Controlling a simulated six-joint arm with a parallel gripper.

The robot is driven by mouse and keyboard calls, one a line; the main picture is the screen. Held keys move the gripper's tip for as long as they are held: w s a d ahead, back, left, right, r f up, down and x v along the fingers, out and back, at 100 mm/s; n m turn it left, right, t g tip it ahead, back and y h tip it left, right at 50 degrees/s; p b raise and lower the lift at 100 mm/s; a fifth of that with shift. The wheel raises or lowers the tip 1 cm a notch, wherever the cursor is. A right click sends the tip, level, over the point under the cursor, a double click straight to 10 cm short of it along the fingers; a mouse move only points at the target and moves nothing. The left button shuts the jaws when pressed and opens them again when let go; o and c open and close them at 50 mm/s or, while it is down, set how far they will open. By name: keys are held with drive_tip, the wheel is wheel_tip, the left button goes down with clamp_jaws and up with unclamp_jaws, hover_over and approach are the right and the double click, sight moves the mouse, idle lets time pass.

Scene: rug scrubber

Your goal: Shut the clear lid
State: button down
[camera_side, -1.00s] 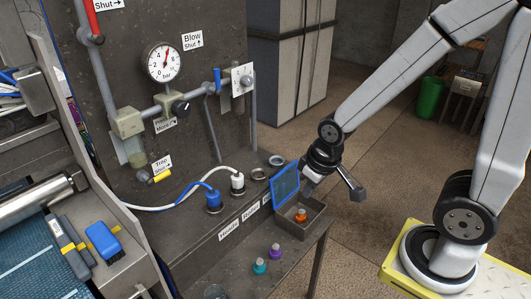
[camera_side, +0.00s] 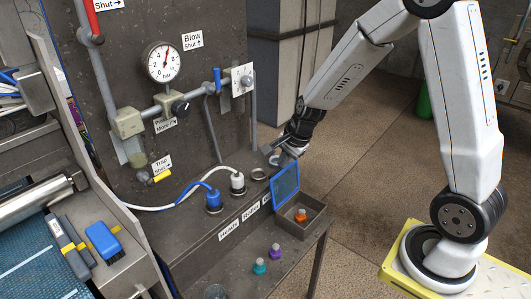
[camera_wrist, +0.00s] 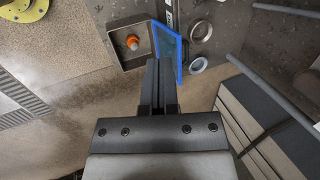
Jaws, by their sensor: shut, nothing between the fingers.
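The clear lid (camera_side: 286,184) has a blue frame and stands open, nearly upright, along the left edge of a small grey box (camera_side: 313,226). An orange-topped piece (camera_side: 301,215) sits inside the box. The lid also shows nearly edge-on in the wrist view (camera_wrist: 167,48), to the right of the box (camera_wrist: 112,46). My gripper (camera_side: 267,151) is shut and empty, above and to the left of the lid, on the side away from the box. Its fingertips show in the wrist view (camera_wrist: 159,64), overlapping the lid's edge; I cannot tell whether they touch.
Two ring-shaped sockets (camera_side: 259,175) sit in the bench just left of the lid. White and blue plugs (camera_side: 237,183) with hoses stand further left. Purple (camera_side: 275,251) and teal (camera_side: 260,266) pieces stand on the lower shelf. A panel with gauge (camera_side: 163,62) and pipes rises behind.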

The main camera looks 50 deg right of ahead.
drive_tip(key=w+d+f+m+t, duration=0.1)
drive_tip(key=w+d+f+m, duration=0.2)
drive_tip(key=d+m, duration=0.3)
drive_tip(key=w+d+f+m, duration=0.3)
drive_tip(key=w+d+m, duration=0.2)
drive_tip(key=m, duration=0.7)
drive_tip(key=shift+w+d+t+h, duration=0.2)
drive_tip(key=shift+d+t+h, duration=0.2)
drive_tip(key=shift+d, duration=0.85)
drive_tip(key=shift+f, duration=0.15)
drive_tip(key=shift+s+f+x, duration=0.1)
drive_tip(key=shift+s+x, duration=0.05)
drive_tip(key=shift+x, duration=1.1)
drive_tip(key=shift+s+f+x, duration=0.1)
drive_tip(key=shift+s+x, duration=0.05)
drive_tip(key=shift+x, duration=1.1)
drive_tip(key=shift+s+f+x, duration=0.1)
drive_tip(key=shift+s+x, duration=0.05)
drive_tip(key=shift+x, duration=1.15)
drive_tip(key=shift+f, duration=1.35)
drive_tip(key=shift+s, duration=0.15)
